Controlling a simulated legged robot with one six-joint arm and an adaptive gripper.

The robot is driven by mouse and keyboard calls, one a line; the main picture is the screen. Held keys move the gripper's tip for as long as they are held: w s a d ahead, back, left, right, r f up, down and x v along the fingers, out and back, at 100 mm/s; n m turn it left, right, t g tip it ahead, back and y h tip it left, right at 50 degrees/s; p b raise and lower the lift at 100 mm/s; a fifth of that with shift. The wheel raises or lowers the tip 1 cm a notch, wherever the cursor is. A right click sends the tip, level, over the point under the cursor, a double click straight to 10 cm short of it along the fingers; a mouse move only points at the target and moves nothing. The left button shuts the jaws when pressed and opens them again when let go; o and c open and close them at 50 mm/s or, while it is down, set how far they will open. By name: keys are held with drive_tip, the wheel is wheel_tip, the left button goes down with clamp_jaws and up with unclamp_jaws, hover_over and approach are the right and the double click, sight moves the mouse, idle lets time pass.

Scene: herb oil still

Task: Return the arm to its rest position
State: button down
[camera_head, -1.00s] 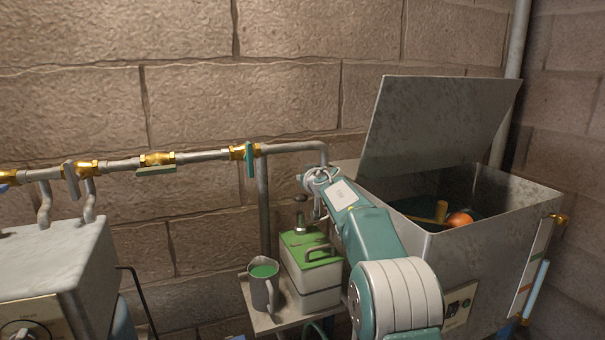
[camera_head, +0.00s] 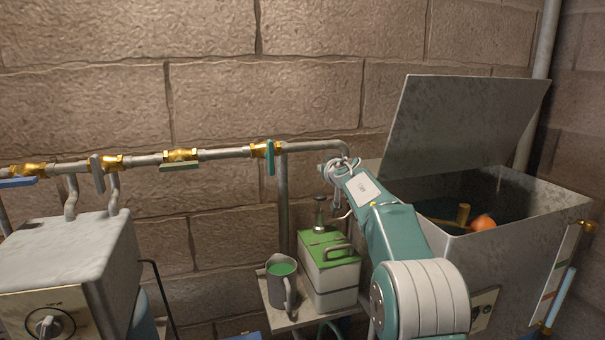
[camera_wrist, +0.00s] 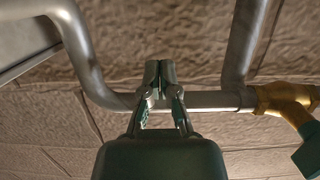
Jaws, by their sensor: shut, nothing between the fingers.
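My arm (camera_head: 398,242) reaches up and away from the lower right, and its end is beside the bend of the wall pipe in the head view. My gripper (camera_wrist: 158,72) shows in the wrist view with its two fingers together and nothing between them. The grey pipe (camera_wrist: 205,101) crosses just behind the fingers in that view; I cannot tell whether they touch it. In the head view the fingertips are too small to make out clearly.
The pipe carries brass valves (camera_head: 181,156). Below the arm's end are a green-topped box (camera_head: 330,275) and a jug of green liquid (camera_head: 283,285) on a small shelf. An open-lidded metal tank (camera_head: 520,265) stands right; a grey box with a dial (camera_head: 75,255) stands left.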

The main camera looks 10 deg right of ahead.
drive_tip(key=s+d+r+m+t+h, duration=0.2)
drive_tip(key=s+d+r+m+h, duration=0.15)
drive_tip(key=s+r, duration=0.65)
drive_tip(key=s+d+f+m+g+h, duration=0.1)
drive_tip(key=s+d+f+g+h, duration=0.15)
drive_tip(key=s, duration=1.05)
drive_tip(key=s+a+f+g+y, duration=0.1)
drive_tip(key=s+a+f+g, duration=0.1)
drive_tip(key=s+f, duration=0.5)
drive_tip(key=s+a+f+n+g+y, duration=0.1)
drive_tip(key=s+f+g, duration=0.3)
drive_tip(key=s, duration=1.1)
drive_tip(key=s+a+f+n+g+y, duration=0.1)
drive_tip(key=s+a+f+g, duration=0.2)
drive_tip(key=s+f, duration=0.7)
drive_tip(key=shift+s+a+f, duration=0.2)
drive_tip(key=shift+s+f, duration=0.05)
drive_tip(key=shift+s, duration=0.7)
